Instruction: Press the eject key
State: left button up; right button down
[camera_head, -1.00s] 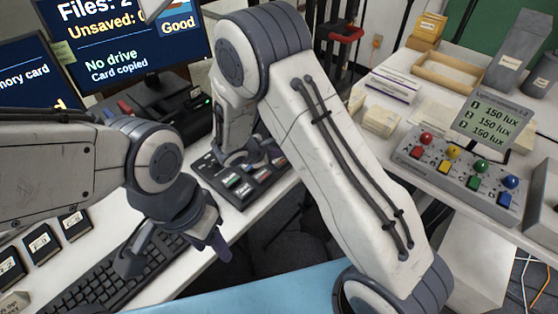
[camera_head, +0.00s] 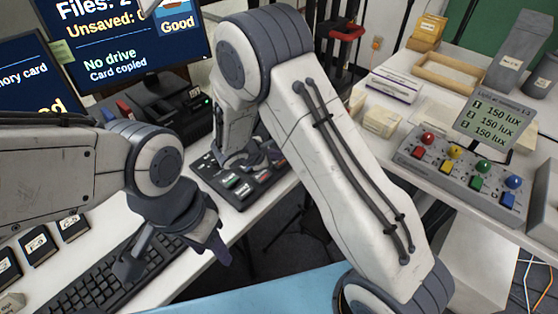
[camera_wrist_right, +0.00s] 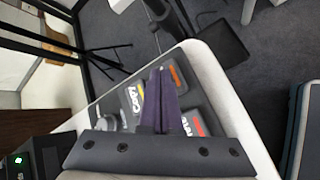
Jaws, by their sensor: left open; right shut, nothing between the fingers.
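A dark key panel (camera_head: 240,204) lies on the white desk, with several coloured keys on it. My right gripper (camera_head: 276,155) is low over its back right part and hides some keys. In the right wrist view its dark fingers (camera_wrist_right: 160,72) are shut and empty over the panel (camera_wrist_right: 106,106). A key reading "Copy" (camera_wrist_right: 136,97) is left of the fingers, a red key (camera_wrist_right: 192,126) is right of them, and an orange key (camera_wrist_right: 177,75) is near their tips. No eject label is readable. My left gripper (camera_head: 176,258) is open over the keyboard.
The black keyboard (camera_head: 88,286) and a dark card reader dock (camera_head: 170,115) flank the panel on the left. Monitors (camera_head: 130,45) stand behind. A side table at right holds a button box (camera_head: 455,178) with a lux display (camera_head: 492,124).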

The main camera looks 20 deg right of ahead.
aim_at(276, 162)
jog(key=shift+f+b, duration=0.35)
jog(key=shift+r, duration=0.1)
dwell(0.5)
jog(key=shift+r+p, duration=0.55)
jog(key=shift+r, duration=0.3)
jog(key=shift+r+p, duration=1.65)
jog(key=shift+r, duration=0.85)
